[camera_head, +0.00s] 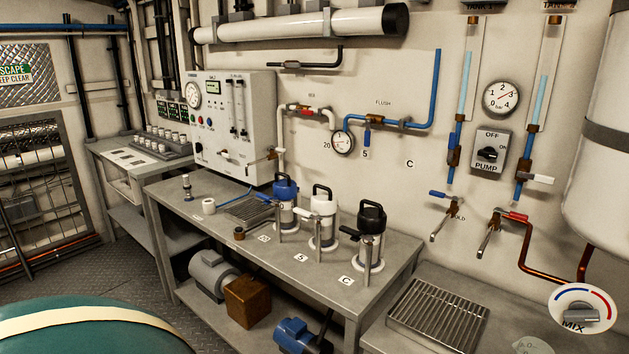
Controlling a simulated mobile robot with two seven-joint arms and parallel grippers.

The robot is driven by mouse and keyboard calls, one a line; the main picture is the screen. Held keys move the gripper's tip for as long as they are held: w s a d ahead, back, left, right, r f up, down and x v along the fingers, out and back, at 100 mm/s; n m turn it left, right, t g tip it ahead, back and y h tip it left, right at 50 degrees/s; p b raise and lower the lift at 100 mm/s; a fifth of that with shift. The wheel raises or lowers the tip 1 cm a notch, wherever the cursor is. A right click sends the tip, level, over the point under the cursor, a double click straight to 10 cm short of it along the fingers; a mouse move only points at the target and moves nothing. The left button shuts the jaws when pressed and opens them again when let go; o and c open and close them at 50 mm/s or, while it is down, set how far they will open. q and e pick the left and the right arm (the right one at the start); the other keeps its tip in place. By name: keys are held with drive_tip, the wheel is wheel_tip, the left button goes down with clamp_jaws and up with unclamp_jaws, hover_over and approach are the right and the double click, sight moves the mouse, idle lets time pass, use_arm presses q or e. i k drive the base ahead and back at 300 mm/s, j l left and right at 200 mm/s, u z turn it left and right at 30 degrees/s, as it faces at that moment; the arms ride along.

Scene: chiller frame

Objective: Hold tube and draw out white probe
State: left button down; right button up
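Neither of my grippers shows in the head view. A small upright vial-like piece (187,187) with a pale top stands near the left end of the grey bench (270,270); it may be the tube, but it is too small to be sure. I cannot make out a white probe. A white-topped canister (322,215) stands upright on the bench between a blue-topped one (286,200) and a black-topped one (370,235). A thin blue line runs on the bench from near the vial-like piece toward the blue-topped canister.
A white roll (208,206), a dark grate (247,209) and a small brown ring (239,233) lie on the bench. A control panel (230,125) stands behind. A drip tray (437,315) is at front right. A teal rounded body (100,330) fills the lower left.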

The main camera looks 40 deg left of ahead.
sight(187, 183)
drive_tip(key=u, duration=2.2)
drive_tip(key=k+j, duration=0.05)
